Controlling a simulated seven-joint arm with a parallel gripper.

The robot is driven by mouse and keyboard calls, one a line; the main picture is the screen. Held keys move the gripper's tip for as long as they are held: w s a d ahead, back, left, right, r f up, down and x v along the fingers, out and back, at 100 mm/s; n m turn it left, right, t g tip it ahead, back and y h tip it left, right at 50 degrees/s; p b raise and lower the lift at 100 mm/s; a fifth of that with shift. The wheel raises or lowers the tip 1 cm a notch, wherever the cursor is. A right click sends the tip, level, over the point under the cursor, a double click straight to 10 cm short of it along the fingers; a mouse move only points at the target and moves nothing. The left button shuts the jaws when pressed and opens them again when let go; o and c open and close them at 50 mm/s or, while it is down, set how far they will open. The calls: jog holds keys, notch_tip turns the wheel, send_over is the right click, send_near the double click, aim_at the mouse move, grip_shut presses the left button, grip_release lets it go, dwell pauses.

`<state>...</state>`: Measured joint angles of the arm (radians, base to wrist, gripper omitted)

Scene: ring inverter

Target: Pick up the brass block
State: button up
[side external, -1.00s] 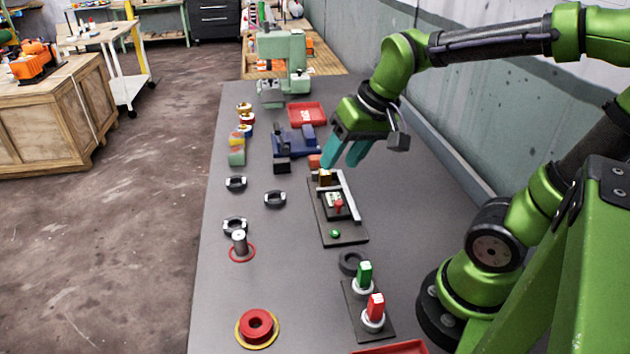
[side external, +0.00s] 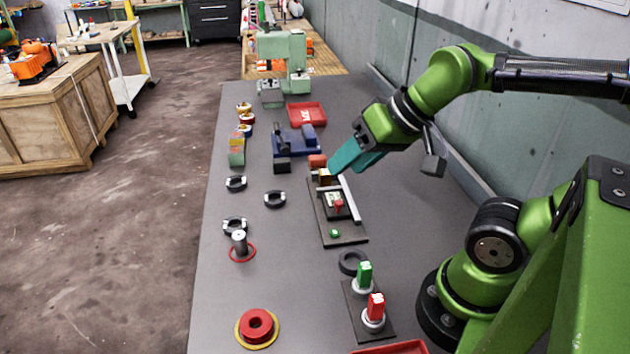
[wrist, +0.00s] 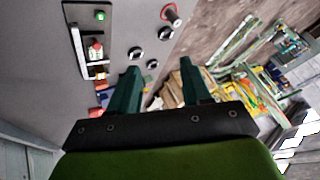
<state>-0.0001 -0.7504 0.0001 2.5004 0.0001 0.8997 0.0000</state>
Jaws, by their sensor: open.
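The brass block (side external: 324,177) is small and gold-brown. In the side view it sits at the far end of the black fixture plate (side external: 322,226), beside a pale rail (side external: 350,197). My gripper (side external: 338,165) has teal fingers that point down-left, just right of and above the block, with no visible contact. In the wrist view the two fingers of my gripper (wrist: 172,72) are spread apart with nothing held between them. The fixture plate (wrist: 92,45) shows at the left there; the block is too small to make out surely.
A reddish block (side external: 317,161) lies just behind the brass block, close to my fingers. A blue vise-like device (side external: 296,142) and a red tray (side external: 307,114) stand farther back. Several black rings, including one (side external: 275,199), lie left of the plate.

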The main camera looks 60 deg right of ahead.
jog(key=shift+c, duration=0.3)
jog(key=m+g+h, duration=0.2)
jog(key=m+g, duration=0.3)
jog(key=g, duration=0.2)
send_over(325, 173)
notch_tip(325, 173, down, 6)
notch_tip(325, 173, down, 16)
jog(key=shift+s+f, duration=0.1)
jog(key=shift+f, duration=0.15)
jog(key=shift+c, duration=0.3)
grip_shut()
